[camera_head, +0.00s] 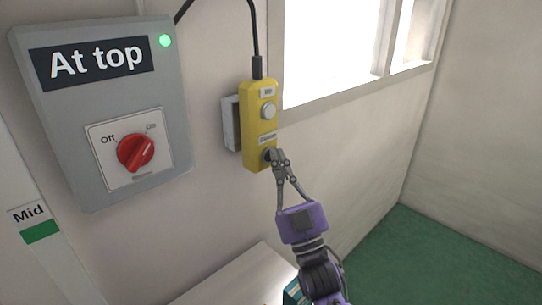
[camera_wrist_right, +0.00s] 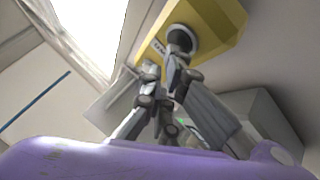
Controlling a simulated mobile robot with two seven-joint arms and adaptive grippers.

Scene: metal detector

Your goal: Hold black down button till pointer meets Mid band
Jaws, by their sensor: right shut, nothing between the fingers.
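A yellow control pendant (camera_head: 260,122) hangs on the wall, with a pale upper button (camera_head: 268,110) and a lower black button (camera_head: 267,155) under a label. My right gripper (camera_head: 274,155) is shut and empty, its fingertips at the black button. The fingertips partly cover this button in the head view. In the right wrist view the dark button (camera_wrist_right: 182,40) sits right by the fingertips (camera_wrist_right: 172,62); I cannot tell how far it is pressed. A Mid label with a green band (camera_head: 42,232) is at the left. No pointer shows beside it. My left gripper is not in view.
A grey box (camera_head: 100,190) on the wall carries an "At top" sign, a lit green lamp (camera_head: 165,41) and a red rotary knob (camera_head: 136,152). A black cable (camera_head: 254,35) runs up from the pendant. A window (camera_head: 330,50) is to the right. A pale surface (camera_head: 235,280) lies below.

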